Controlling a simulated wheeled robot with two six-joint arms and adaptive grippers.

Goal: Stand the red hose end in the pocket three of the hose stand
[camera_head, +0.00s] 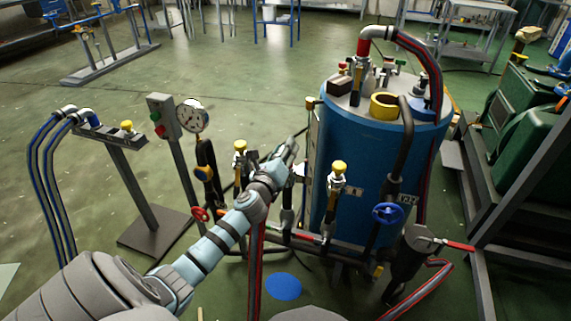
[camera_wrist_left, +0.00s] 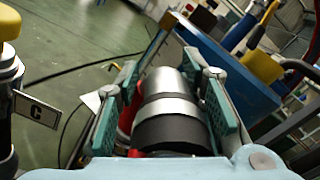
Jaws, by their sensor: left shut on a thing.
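My left gripper (camera_head: 287,152) is shut on the red hose end, left of the blue tank. In the left wrist view the hose end (camera_wrist_left: 172,108) is a silver and black cylinder with red at its left side, between the teal fingers (camera_wrist_left: 165,105). The red hose (camera_head: 257,270) hangs below the wrist to the bottom edge. The hose stand (camera_head: 118,140) is a grey post with a crossbar, at the left. Two blue hoses (camera_head: 52,180) bend over to its left end, and a yellow knob stands near its right end. Pocket three cannot be made out. My right gripper is not in view.
The blue tank (camera_head: 360,190) carries fittings and a red striped hose. Open green floor (camera_head: 245,65) lies behind.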

